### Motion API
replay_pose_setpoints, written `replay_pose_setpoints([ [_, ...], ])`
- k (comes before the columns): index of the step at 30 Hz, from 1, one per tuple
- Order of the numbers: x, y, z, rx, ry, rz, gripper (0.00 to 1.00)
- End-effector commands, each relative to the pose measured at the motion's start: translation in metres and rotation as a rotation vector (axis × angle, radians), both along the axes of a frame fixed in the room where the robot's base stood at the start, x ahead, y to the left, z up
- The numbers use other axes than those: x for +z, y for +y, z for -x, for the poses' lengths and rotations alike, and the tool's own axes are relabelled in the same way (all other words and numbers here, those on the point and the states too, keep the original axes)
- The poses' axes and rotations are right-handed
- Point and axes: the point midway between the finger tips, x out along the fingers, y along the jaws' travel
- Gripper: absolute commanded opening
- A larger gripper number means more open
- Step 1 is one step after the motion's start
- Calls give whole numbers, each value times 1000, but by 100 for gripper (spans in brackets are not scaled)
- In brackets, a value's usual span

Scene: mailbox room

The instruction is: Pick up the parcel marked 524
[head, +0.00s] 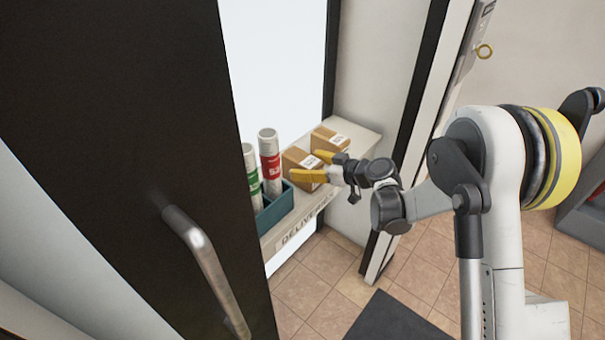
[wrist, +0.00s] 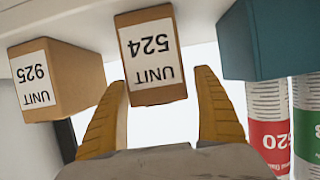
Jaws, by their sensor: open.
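The parcel marked 524 (wrist: 152,55) is a brown box with a white label reading UNIT 524, upside down in the wrist view. In the head view this parcel (head: 293,159) stands on the white shelf (head: 368,131), partly covered by my gripper. My gripper (head: 305,165) is open, its yellow fingers pointing at the parcel. In the wrist view my gripper (wrist: 163,84) has one finger on each side of the parcel's lower picture part. Whether the fingers touch it I cannot tell.
A parcel marked 925 (wrist: 73,78) stands beside it, also seen in the head view (head: 328,137). On the other side is a teal holder (head: 276,211) with red-labelled and green-labelled tubes (head: 269,162). A dark door (head: 120,130) with a metal handle (head: 205,265) fills the left.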

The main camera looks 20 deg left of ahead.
Motion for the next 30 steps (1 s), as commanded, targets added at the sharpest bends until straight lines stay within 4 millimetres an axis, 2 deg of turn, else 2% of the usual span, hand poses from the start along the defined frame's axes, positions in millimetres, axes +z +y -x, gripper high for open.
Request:
replay_pose_setpoints([
  [1, -8, 9, -2, 3, 0, 0, 79],
  [3, -10, 16, -6, 1, 0, 0, 79],
  [10, -8, 18, -8, 0, 0, 0, 79],
  [11, -8, 18, -8, 0, 0, 0, 74],
  [15, -8, 18, -8, 0, 0, 0, 31],
  [17, -8, 18, -7, 0, 0, 0, 13],
  [30, -2, 18, -8, 0, 0, -1, 11],
])
